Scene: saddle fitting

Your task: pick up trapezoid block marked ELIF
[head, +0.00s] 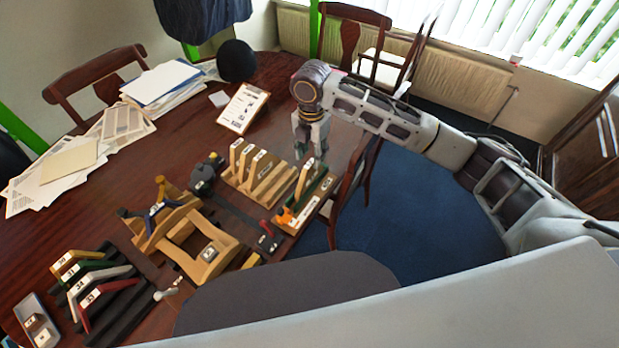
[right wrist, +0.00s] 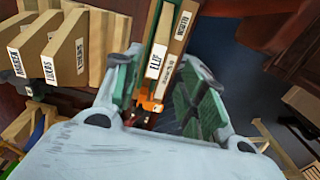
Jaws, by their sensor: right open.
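The trapezoid block marked ELIF (right wrist: 155,62) is pale wood and stands upright in the right wrist view. In the head view, a pale upright block (head: 305,177) stands below my right gripper, but its label is too small to read. My right gripper (head: 311,150) is open and points down over the rack's right end. In the right wrist view its two green-padded fingers (right wrist: 158,88) are on either side of the ELIF block's near end; whether they touch it is unclear. My left gripper is out of view.
Several labelled wooden blocks (right wrist: 52,50) stand left of the fingers. Orange pieces (head: 285,215) lie near the rack's front. A wooden saddle stand (head: 185,230), a black rack of coloured pieces (head: 90,285) and papers (head: 75,160) occupy the table. A chair (head: 355,185) stands close right.

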